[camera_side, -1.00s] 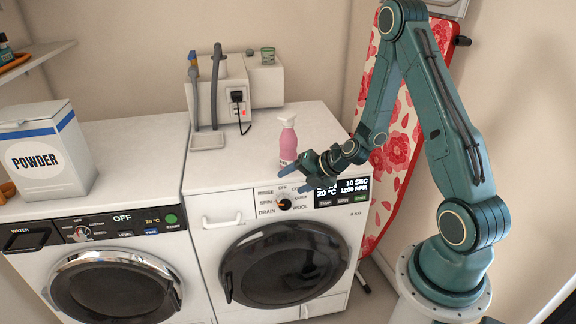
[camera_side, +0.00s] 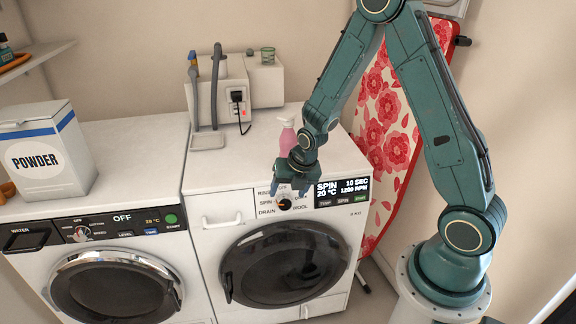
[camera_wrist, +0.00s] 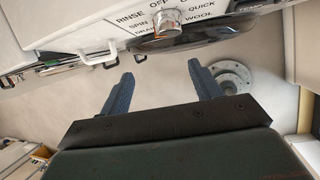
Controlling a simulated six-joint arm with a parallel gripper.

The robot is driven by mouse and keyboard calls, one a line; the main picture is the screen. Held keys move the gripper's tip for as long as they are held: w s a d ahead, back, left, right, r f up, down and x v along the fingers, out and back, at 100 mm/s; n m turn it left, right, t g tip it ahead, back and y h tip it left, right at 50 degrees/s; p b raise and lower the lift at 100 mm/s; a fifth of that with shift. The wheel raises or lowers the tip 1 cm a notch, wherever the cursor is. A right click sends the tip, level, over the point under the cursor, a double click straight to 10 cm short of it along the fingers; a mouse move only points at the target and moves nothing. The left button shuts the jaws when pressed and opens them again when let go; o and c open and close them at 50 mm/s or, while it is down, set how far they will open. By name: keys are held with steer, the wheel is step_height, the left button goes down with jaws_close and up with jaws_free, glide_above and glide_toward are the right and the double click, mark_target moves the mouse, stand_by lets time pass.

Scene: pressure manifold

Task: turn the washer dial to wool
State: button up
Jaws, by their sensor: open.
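The washer dial (camera_side: 284,204) is on the front panel of the right-hand white washer (camera_side: 217,240). It has an orange mark that appears to face left, and the washer display (camera_side: 342,191) reads SPIN, 20 °C. The WOOL label is at the dial's lower right. In the wrist view the silvery dial (camera_wrist: 167,22) is at the top, beyond the fingertips, with labels around it. My gripper (camera_side: 289,190) is open and empty, pointing down just above and in front of the dial. Its two blue fingers (camera_wrist: 162,84) are spread apart in the wrist view, with nothing between them.
A pink spray bottle (camera_side: 287,141) stands on the washer top, partly behind my wrist. A second machine (camera_side: 125,225) with a powder box (camera_side: 45,155) is at the left. A white appliance with hoses (camera_side: 265,85) stands at the back. A red floral ironing board (camera_side: 390,140) is at the right.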

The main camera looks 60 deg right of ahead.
mark_target(285, 204)
steer(key=shift+s+a+r+g+h, duration=0.15)
steer(key=shift+r+g+h, duration=0.1)
steer(key=shift+r+h, duration=0.55)
steer(key=shift+w+a+r+g+h, duration=0.1)
steer(key=shift+r+g+h, duration=0.3)
steer(key=shift+r, duration=0.7)
steer(key=shift+f, duration=0.1)
steer(key=shift+m, duration=0.3)
steer(key=shift+x, duration=6.85)
steer(key=c, duration=1)
steer(key=shift+o, duration=0.2)
